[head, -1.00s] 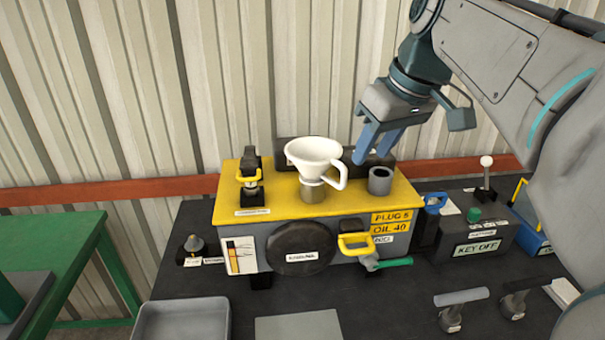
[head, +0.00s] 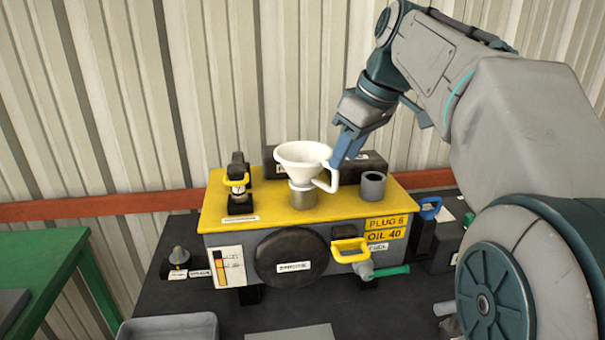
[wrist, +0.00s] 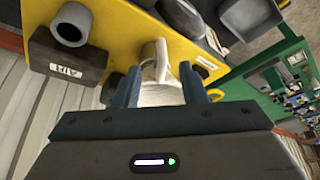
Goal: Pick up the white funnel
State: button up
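The white funnel (head: 303,160) stands upright in a metal neck (head: 302,196) on top of the yellow-topped engine box (head: 340,208). Its loop handle (head: 331,178) points right. My gripper (head: 338,160) is at the funnel's right side, by the handle. In the wrist view the two blue fingers (wrist: 170,92) are apart, with the funnel's handle (wrist: 187,80) and white body (wrist: 160,95) showing between them. The gripper is open; I cannot tell whether a finger touches the funnel.
A grey cylinder (head: 372,187) stands right of the funnel, close to my gripper. A black part with a yellow handle (head: 238,183) stands at left. A dark box (head: 365,163) lies behind. The corrugated wall (head: 240,80) is close behind the bench.

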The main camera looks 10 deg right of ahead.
aim_at(335, 173)
jog(key=shift+x, duration=2.75)
jog(key=shift+a+r, duration=0.1)
jog(key=shift+a, duration=0.05)
grip_shut()
